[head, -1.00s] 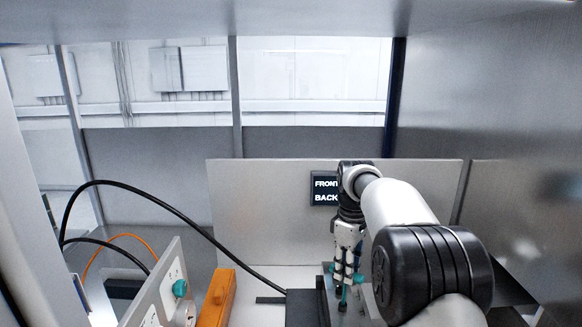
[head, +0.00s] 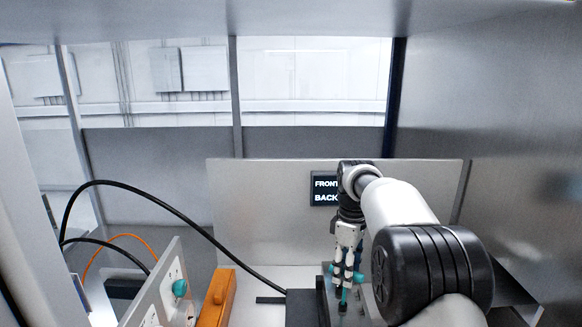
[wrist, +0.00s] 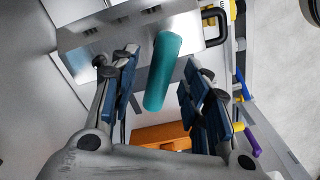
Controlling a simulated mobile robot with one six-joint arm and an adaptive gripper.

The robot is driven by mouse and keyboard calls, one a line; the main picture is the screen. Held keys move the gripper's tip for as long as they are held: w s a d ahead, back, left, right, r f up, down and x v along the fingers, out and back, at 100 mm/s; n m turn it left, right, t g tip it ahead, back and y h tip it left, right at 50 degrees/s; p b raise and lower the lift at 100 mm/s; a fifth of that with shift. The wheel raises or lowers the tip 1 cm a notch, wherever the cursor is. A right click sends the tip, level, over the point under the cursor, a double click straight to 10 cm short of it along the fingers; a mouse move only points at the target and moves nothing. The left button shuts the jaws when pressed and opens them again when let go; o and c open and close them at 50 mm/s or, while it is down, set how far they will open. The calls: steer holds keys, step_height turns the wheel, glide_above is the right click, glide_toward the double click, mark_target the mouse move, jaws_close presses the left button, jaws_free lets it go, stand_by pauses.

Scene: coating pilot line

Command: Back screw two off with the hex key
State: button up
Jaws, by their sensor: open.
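My gripper (head: 346,268) points down over the work area at the right centre in the head view. In the wrist view my gripper (wrist: 160,82) is open, with its blue-padded fingers on either side of a teal handle (wrist: 163,72), apparently the hex key's. Clear gaps show between the handle and both pads. The handle stands by a metal plate or bracket (wrist: 185,28). Dark round parts show near the fingertips, but I cannot tell which is screw two. The key's tip is hidden. Small teal parts (head: 358,278) show beside the fingers in the head view.
A sign reading FRONT and BACK (head: 324,189) is on the rear panel, partly covered by my arm. An orange block (head: 217,298) and an upright plate with a teal knob (head: 180,288) stand at left. A black cable (head: 170,206) arches across the left side.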

steer(key=shift+r, duration=3)
steer(key=shift+c, duration=0.5)
steer(key=n, duration=0.2)
steer(key=shift+r+n, duration=0.2)
steer(key=shift+n, duration=0.1)
steer(key=n, duration=0.4)
steer(key=shift+r, duration=0.3)
steer(key=m, duration=0.6)
steer(key=shift+m, duration=0.3)
steer(key=shift+f+b, duration=2)
steer(key=shift+f, duration=1.5)
steer(key=shift+c, duration=0.4)
jaws_close()
